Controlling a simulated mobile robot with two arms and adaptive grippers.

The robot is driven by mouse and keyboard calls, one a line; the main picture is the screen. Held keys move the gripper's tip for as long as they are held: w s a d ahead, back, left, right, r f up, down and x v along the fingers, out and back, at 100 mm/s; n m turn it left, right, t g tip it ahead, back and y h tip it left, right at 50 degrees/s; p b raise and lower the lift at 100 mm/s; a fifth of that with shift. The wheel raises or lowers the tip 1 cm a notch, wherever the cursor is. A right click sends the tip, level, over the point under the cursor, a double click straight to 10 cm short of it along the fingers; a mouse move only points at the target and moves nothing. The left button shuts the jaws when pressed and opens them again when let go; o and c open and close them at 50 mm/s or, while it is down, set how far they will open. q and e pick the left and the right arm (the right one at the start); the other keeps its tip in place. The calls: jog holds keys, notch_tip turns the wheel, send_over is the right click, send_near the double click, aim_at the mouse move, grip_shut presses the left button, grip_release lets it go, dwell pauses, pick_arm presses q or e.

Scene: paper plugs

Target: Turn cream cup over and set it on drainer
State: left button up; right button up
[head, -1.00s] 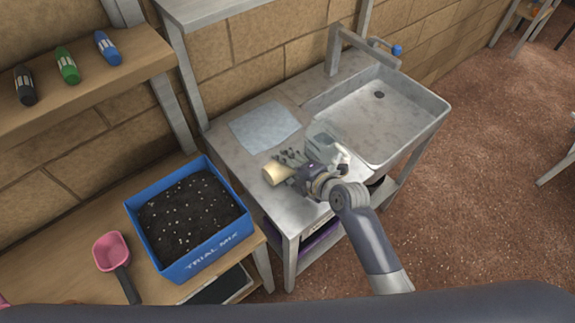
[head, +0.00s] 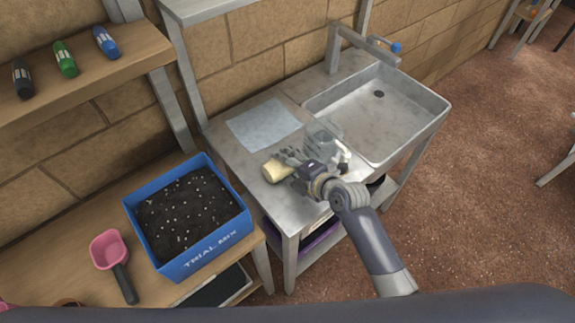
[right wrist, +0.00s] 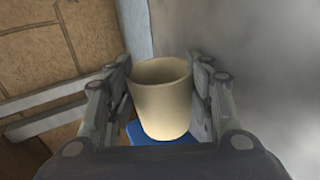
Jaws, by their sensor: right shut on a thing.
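The cream cup (head: 277,170) is in my right gripper (head: 285,164), over the front left of the metal sink counter. In the head view it lies tilted on its side, not upright. In the right wrist view the cup (right wrist: 160,98) sits between the two fingers, one on each side, with its open rim toward the top of the picture. A pale blue flat mat (head: 264,125) lies on the counter behind the cup; I cannot tell whether it is the drainer. My left gripper is out of view.
A clear container (head: 323,136) stands just behind my right gripper. The sink basin (head: 372,115) with its tap is to the right. A blue soil box (head: 206,250) and pink scoop (head: 106,250) stand on the wooden bench at left.

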jog(key=shift+s+f, duration=0.25)
jog(key=shift+f, duration=0.3)
jog(key=shift+s+f, duration=0.25)
jog(key=shift+f, duration=0.25)
jog(key=o, duration=1.1)
jog(key=shift+w+g, duration=0.1)
jog(key=shift+g, duration=0.2)
jog(key=shift+o, duration=0.5)
jog(key=shift+w+f, duration=0.15)
jog(key=shift+f, duration=0.05)
jog(key=shift+w, duration=0.1)
jog(key=shift+d, duration=0.1)
jog(key=shift+s+d+r, duration=0.15)
jog(key=shift+s, duration=0.1)
jog(key=v, duration=0.3)
jog(key=r+v, duration=0.1)
jog(key=v, duration=0.7)
jog(key=shift+w+r, duration=0.1)
jog(key=shift+r, duration=0.15)
